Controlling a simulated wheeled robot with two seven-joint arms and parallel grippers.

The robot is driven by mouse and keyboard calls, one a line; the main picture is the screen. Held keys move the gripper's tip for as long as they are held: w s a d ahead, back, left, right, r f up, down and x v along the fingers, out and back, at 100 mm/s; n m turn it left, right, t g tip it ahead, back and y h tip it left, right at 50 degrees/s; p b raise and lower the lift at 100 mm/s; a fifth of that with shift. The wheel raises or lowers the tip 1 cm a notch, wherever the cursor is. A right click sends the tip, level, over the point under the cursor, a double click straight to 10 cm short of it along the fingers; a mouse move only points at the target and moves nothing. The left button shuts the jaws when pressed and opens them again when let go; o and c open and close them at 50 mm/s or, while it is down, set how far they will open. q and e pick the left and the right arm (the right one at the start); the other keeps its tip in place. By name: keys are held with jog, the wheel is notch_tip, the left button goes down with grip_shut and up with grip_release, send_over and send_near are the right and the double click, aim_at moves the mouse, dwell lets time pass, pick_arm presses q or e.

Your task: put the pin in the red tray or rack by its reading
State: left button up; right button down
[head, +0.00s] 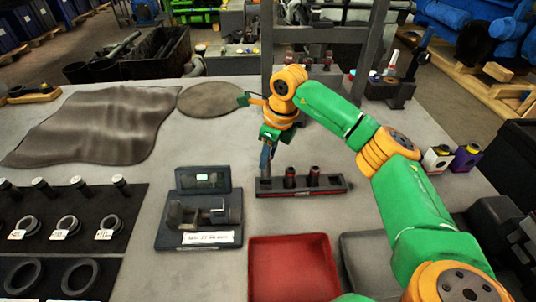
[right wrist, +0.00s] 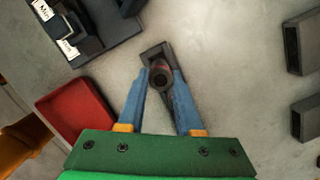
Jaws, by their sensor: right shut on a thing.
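My right gripper (head: 267,160) points down over the left end of the black pin rack (head: 334,188). In the right wrist view its blue fingers (right wrist: 160,92) are shut on a dark round pin (right wrist: 161,77), with the rack's end (right wrist: 153,52) just beyond. I cannot tell whether the pin is seated or lifted. Two other dark pins (head: 290,177) stand upright in the rack. The red tray (head: 293,268) is empty in front of the rack; it also shows in the right wrist view (right wrist: 75,112). My left gripper is not in view.
A gauge with a small display (head: 209,179) and a white label stands left of the rack. A grey tray (head: 370,262) sits right of the red one. A black board with rings (head: 70,225) fills the left. A brown cloth (head: 95,125) lies behind.

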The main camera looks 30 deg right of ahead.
aim_at(268, 176)
jog(key=shift+f+b, duration=0.4)
jog(key=shift+f, duration=0.2)
jog(key=shift+f, duration=0.1)
jog(key=shift+f+b, duration=0.35)
jog(key=shift+f, duration=0.15)
jog(key=shift+f, duration=0.1)
dwell(0.4)
jog(key=shift+f+b, duration=0.4)
jog(key=shift+f, duration=0.1)
jog(key=shift+f, duration=0.15)
jog(key=shift+f+b, duration=0.4)
jog(key=shift+f, duration=0.05)
jog(key=shift+f, duration=0.1)
dwell(0.4)
